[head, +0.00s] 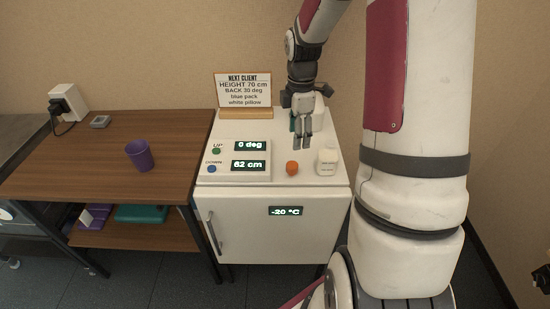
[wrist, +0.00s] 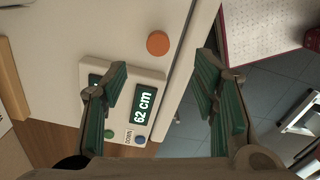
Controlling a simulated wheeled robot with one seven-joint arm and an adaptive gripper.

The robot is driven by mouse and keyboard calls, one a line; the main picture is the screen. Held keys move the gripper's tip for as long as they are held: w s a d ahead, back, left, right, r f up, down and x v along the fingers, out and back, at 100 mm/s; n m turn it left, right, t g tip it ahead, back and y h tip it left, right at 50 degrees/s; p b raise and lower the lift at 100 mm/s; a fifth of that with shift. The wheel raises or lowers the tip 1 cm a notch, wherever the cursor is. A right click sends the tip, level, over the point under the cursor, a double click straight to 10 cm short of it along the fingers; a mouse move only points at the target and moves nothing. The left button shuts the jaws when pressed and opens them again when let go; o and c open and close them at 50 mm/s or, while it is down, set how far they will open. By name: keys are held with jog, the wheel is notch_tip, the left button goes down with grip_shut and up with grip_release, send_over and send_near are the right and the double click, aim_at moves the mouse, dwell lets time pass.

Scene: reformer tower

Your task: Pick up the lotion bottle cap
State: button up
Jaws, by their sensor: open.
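A small round orange cap (head: 292,168) lies on the white top of the small fridge, near its front edge. It also shows as an orange disc in the wrist view (wrist: 158,43), beyond the fingertips and roughly midway between them. A white bottle (head: 327,162) with a label stands just right of the cap in the head view. My gripper (head: 302,142) points down over the fridge top, behind the cap as the head view sees it. In the wrist view my gripper (wrist: 163,75) has its two green-padded fingers wide apart with nothing between them.
A control panel (head: 233,163) reading 0 deg and 62 cm sits left of the cap. A sign (head: 243,90) stands at the back of the fridge top (head: 203,200).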

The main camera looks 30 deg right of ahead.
aim_at(293, 165)
notch_tip(293, 165, down, 8)
jog(key=shift+w+f, duration=0.1)
jog(key=shift+f, duration=0.1)
jog(key=shift+w+a+f, duration=0.1)
jog(key=shift+f, duration=1.25)
jog(key=shift+w+a+f, duration=0.1)
jog(key=shift+f, duration=1.25)
jog(key=c, duration=0.9)
